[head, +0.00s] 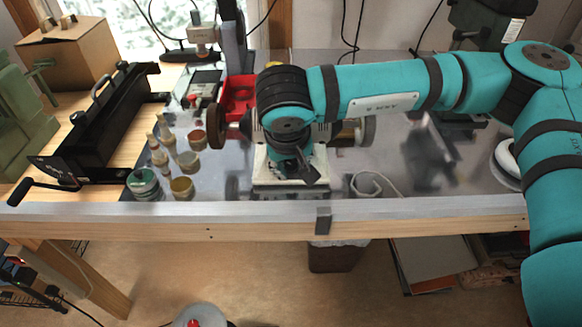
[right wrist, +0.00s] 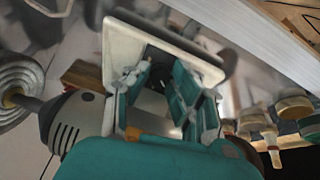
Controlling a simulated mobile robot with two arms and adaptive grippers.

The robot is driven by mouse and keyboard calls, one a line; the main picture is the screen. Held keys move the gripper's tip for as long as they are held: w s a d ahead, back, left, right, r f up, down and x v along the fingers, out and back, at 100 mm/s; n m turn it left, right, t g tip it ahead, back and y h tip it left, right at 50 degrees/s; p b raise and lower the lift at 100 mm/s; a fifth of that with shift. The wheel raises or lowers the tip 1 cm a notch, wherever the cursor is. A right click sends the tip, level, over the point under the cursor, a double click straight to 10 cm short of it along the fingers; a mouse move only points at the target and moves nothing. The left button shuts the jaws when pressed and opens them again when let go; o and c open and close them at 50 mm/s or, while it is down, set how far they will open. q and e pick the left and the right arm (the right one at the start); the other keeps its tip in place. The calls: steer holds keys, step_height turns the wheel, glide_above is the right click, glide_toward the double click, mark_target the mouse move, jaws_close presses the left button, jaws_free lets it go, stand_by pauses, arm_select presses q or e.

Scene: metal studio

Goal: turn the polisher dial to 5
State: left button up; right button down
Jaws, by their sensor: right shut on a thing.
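In the right wrist view my gripper's teal fingers (right wrist: 160,95) are closed in at the front of the pale base (right wrist: 122,45). The dial is hidden between the fingers, and its setting cannot be read. Part of the grey motor housing (right wrist: 75,122) shows there too. My left gripper is not in view.
Small pots and a green-labelled tin (head: 143,183) stand left of the polisher. A red bin (head: 238,95) is behind it. A black bending machine (head: 100,125) fills the bench's left.

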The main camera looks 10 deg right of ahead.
steer(key=shift+r, duration=0.1)
steer(key=c, duration=1.1)
jaws_free()
steer(key=shift+c, duration=0.2)
steer(key=v, duration=1.2)
steer(key=shift+c, duration=0.3)
